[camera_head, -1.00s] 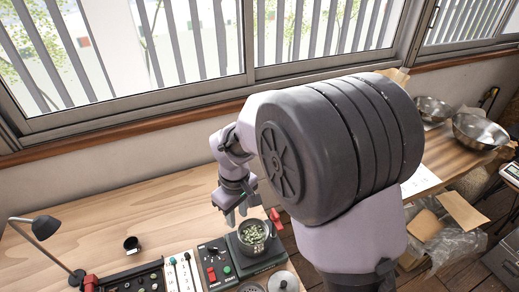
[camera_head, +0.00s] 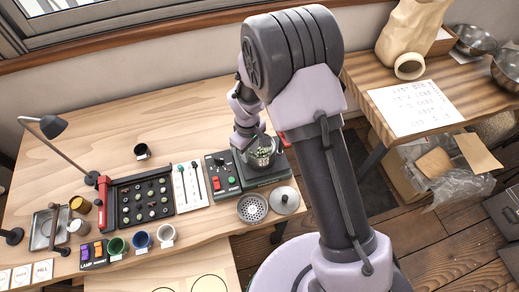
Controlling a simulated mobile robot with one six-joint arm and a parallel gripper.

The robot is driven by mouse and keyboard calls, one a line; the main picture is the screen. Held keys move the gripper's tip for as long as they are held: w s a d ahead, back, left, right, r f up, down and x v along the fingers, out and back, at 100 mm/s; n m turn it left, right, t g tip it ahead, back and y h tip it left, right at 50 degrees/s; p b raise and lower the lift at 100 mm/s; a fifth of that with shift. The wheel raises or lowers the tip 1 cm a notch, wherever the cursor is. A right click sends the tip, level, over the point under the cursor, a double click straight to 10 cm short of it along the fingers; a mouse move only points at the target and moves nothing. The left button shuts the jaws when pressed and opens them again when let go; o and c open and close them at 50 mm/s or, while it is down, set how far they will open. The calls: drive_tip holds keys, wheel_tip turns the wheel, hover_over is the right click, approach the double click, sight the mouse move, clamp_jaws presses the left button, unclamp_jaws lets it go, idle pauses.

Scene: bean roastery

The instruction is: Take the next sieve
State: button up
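A round metal sieve plate with holes (camera_head: 252,208) lies on the table in front of the dark device. A round metal disc with a knob-like centre (camera_head: 285,200) lies right beside it. A metal pot with green beans (camera_head: 262,153) stands on the dark base (camera_head: 264,174). My gripper (camera_head: 246,142) is at the pot's upper left, pointing down; my arm hides part of it. Its fingers are too small to tell whether they are open or shut, or whether they touch the pot.
A control box with red and green buttons (camera_head: 222,176), a bean tray (camera_head: 145,202) and a lamp (camera_head: 52,127) stand to the left. Several coloured cups, including a blue one (camera_head: 142,241), line the front. The table's back is mostly clear. Bowls (camera_head: 475,40) stand far right.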

drive_tip(key=shift+f, duration=0.7)
drive_tip(key=shift+r, duration=0.15)
drive_tip(key=shift+c, duration=0.2)
clamp_jaws()
idle(0.5)
